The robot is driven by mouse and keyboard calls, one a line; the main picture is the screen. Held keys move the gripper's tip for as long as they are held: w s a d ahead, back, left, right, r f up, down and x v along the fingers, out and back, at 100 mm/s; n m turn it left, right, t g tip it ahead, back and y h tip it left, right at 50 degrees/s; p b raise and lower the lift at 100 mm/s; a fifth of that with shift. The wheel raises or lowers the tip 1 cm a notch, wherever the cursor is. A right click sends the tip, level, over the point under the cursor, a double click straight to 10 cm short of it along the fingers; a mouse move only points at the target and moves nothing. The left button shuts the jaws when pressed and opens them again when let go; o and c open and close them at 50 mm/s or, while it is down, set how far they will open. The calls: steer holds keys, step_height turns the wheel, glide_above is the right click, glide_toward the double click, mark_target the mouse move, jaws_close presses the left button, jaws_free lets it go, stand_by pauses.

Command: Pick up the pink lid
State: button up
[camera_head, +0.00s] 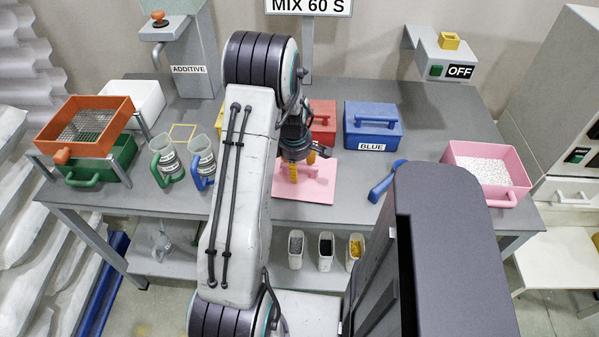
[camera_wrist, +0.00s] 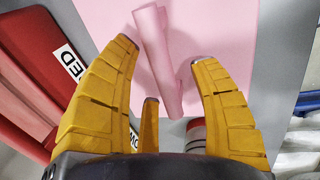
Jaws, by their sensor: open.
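The pink lid (camera_head: 321,190) lies flat near the front middle of the grey table, with a pink bar handle on top. In the wrist view the lid (camera_wrist: 225,32) fills the upper middle, and its handle (camera_wrist: 158,62) runs from top to bottom between my yellow fingers. My gripper (camera_head: 302,167) is over the lid, pointing down, with its fingers at the handle. The gripper in the wrist view (camera_wrist: 165,52) is open, with fingers on both sides of the handle and a gap showing; whether any finger touches it I cannot tell. My arm hides part of the table.
A red box (camera_head: 322,118) stands behind the lid, a blue box (camera_head: 373,137) to its right. A blue-handled object (camera_head: 384,184) lies right of the lid. A pink bin (camera_head: 456,160) of white granules stands at the right. Two jugs (camera_head: 203,150) (camera_head: 165,157) stand left of my arm.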

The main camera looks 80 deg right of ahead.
steer(key=shift+c, duration=0.2)
jaws_close()
stand_by(0.5)
